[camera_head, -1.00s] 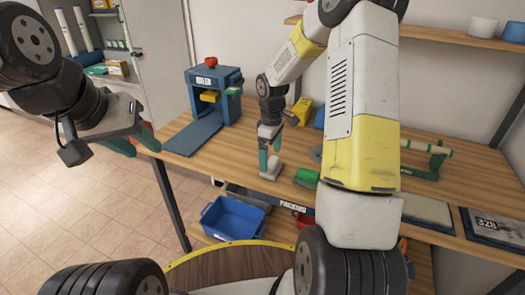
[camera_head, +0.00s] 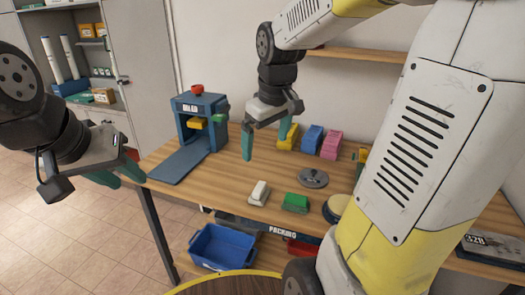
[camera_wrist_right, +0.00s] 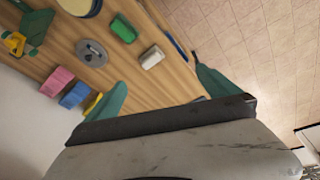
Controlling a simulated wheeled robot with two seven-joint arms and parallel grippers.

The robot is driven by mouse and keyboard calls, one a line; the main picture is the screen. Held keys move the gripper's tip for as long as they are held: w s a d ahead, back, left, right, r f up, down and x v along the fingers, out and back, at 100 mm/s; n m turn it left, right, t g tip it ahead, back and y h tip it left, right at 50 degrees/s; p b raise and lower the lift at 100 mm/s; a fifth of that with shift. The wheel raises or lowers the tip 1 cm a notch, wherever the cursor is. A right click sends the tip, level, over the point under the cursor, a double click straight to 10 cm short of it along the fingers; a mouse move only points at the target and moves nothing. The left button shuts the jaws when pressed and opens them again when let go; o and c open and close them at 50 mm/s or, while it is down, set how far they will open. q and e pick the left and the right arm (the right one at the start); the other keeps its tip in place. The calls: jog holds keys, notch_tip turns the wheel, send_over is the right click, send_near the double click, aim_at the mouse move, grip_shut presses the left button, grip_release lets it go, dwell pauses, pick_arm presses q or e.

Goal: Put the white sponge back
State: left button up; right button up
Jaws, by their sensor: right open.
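The white sponge (camera_head: 260,191) lies on the wooden table near its front edge, left of a green block (camera_head: 295,203). It also shows in the right wrist view (camera_wrist_right: 152,57), beyond the open fingers. My right gripper (camera_head: 266,146) is open and empty, raised above the table behind the sponge and apart from it. A yellow block (camera_head: 287,141), a blue block (camera_head: 311,139) and a pink block (camera_head: 331,145) stand in a row at the back. My left gripper (camera_head: 121,179) is off the table's left end, its two fingers apart and empty.
A blue machine (camera_head: 203,118) with a sloping chute stands at the table's left. A grey disc (camera_head: 313,178) lies right of centre. A blue bin (camera_head: 215,246) sits below the front edge. My right arm hides the table's right side.

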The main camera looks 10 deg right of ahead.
jog(key=s+r+m+t+y, duration=0.1)
jog(key=s+m, duration=0.1)
jog(key=s, duration=0.4)
jog(key=s+a+r+m+t, duration=0.1)
jog(key=s+r+m+t, duration=0.1)
jog(key=s, duration=0.4)
jog(key=shift+s+a+m+y, duration=0.2)
jog(key=shift+m+y, duration=0.2)
jog(key=shift+m, duration=0.2)
jog(key=shift+d+r, duration=0.1)
jog(key=shift+d, duration=0.05)
